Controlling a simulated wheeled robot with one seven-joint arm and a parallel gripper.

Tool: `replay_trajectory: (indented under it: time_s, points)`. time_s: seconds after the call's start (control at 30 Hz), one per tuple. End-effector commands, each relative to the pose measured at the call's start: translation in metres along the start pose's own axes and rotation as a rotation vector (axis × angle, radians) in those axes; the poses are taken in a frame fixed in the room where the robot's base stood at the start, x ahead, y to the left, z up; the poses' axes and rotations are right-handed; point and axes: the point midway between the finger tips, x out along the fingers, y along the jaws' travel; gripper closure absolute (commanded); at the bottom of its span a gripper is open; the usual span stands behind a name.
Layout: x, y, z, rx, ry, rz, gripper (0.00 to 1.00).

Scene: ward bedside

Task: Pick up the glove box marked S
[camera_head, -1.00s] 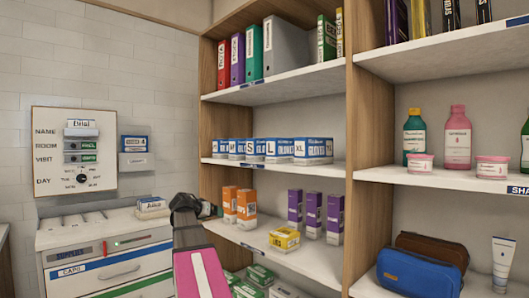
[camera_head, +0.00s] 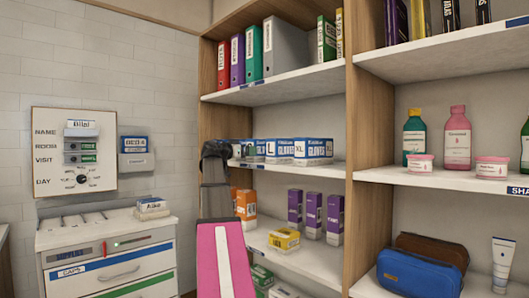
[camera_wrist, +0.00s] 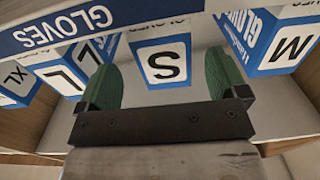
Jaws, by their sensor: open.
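The glove box marked S (camera_wrist: 162,65) is white and blue and stands in a row on the shelf, its S face towards the wrist camera. My gripper (camera_wrist: 163,75) is open, with one green finger to each side of the S box in the wrist view. Gaps show between the box and both fingers, so it is not gripped. How deep the fingers reach beside it is hard to tell. In the head view my gripper (camera_head: 216,150) is at the left end of the glove row and covers part of it; I cannot pick out the S box there.
A box marked M (camera_wrist: 290,45) stands right of the S box in the wrist view, and boxes marked L (camera_wrist: 58,78) and XL (camera_wrist: 17,78) stand left. The shelf edge labelled GLOVES (camera_wrist: 60,28) runs close by. A yellow box (camera_head: 284,239) sits on the shelf below.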

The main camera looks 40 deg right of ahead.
Motion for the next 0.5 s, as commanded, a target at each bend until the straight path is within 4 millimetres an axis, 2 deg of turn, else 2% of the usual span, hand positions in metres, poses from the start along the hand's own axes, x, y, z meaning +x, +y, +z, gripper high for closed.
replay_trajectory:
  time_s: [0.1, 0.27, 0.5]
  points:
    - [0.013, -0.001, 0.000, 0.000, 0.000, 0.000, 0.08]
    - [0.022, -0.001, 0.000, -0.001, 0.000, 0.000, 0.08]
    - [0.055, -0.004, -0.001, -0.001, -0.001, 0.000, 0.08]
